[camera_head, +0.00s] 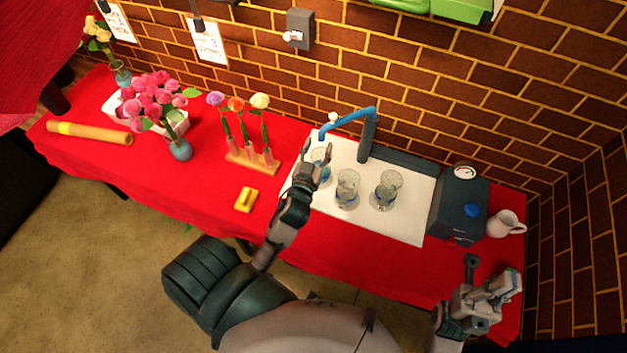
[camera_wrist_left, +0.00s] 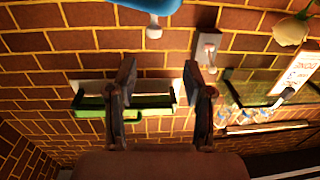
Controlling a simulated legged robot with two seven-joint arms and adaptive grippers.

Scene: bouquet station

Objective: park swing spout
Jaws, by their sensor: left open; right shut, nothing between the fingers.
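The swing spout (camera_head: 350,117) is a blue arm on a dark upright post (camera_head: 368,138) at the back of a white mat. It reaches left from the post and has a small white knob (camera_head: 333,117) near its outer end. My left gripper (camera_head: 317,148) is open, fingers up, just below the spout's outer end in the head view. In the left wrist view the blue spout (camera_wrist_left: 148,4) and white knob (camera_wrist_left: 154,30) show at the top, beyond the open empty fingers (camera_wrist_left: 158,78). My right gripper (camera_head: 494,291) is shut and empty at the lower right.
Glass vessels (camera_head: 347,186) stand on the white mat (camera_head: 405,228); one is partly behind my left gripper. A dark box with a gauge (camera_head: 457,207) and white pitcher (camera_head: 502,224) stand right. A flower rack (camera_head: 252,163) and yellow block (camera_head: 246,199) are left. The brick wall is close behind.

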